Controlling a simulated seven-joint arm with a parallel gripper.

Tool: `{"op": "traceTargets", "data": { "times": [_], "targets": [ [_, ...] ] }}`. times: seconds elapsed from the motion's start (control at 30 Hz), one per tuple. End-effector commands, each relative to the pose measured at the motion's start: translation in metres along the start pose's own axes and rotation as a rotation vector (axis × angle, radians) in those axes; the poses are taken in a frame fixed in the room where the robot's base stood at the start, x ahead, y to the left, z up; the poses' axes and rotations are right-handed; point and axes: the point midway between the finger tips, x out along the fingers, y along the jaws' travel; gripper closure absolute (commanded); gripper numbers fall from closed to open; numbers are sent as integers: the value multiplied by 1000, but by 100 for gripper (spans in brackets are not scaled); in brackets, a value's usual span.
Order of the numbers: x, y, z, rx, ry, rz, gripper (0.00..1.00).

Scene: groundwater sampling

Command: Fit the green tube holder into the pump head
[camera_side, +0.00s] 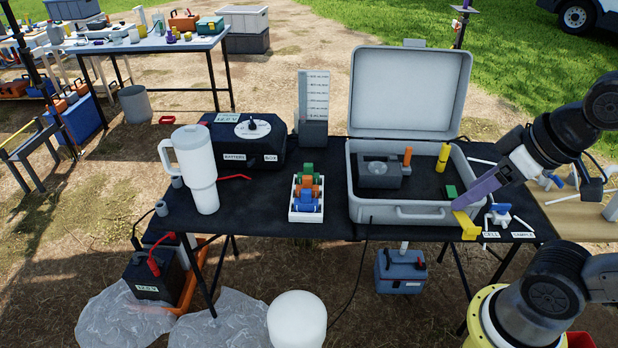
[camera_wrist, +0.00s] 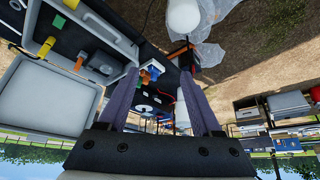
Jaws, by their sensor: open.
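The green tube holder (camera_side: 305,170) stands at the back of a small white rack (camera_side: 305,215), behind an orange holder (camera_side: 308,187) and a blue one (camera_side: 305,202). A grey block with a round top, which looks like the pump head (camera_side: 378,177), sits inside the open grey case; it also shows in the wrist view (camera_wrist: 103,62). My gripper (camera_side: 466,204) is over the case's front right corner, well right of the rack. Its purple fingers are apart and empty in the wrist view (camera_wrist: 160,72), with the rack far beyond them. The green holder is hard to make out there.
The case (camera_side: 405,214) also holds an orange post (camera_side: 407,157), a yellow cylinder (camera_side: 443,157) and a green block (camera_side: 450,192). A battery box (camera_side: 245,143), a white mug (camera_side: 197,170) and a graduated panel (camera_side: 314,100) stand left.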

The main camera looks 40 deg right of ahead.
Motion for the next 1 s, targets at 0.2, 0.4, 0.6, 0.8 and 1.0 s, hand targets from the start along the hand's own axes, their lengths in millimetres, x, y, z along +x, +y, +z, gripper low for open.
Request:
{"op": "traceTargets", "data": {
  "times": [0.2, 0.4, 0.6, 0.8, 1.0],
  "targets": [
    [0, 0, 0, 0, 0, 0, 28],
    [0, 0, 0, -3, 0, 0, 28],
    [-6, -10, -36, -47, 152, -40, 28],
    [-39, -31, -146, 4, 498, -143, 28],
    [-42, -24, -268, 168, 749, -156, 28]
  ]
}}
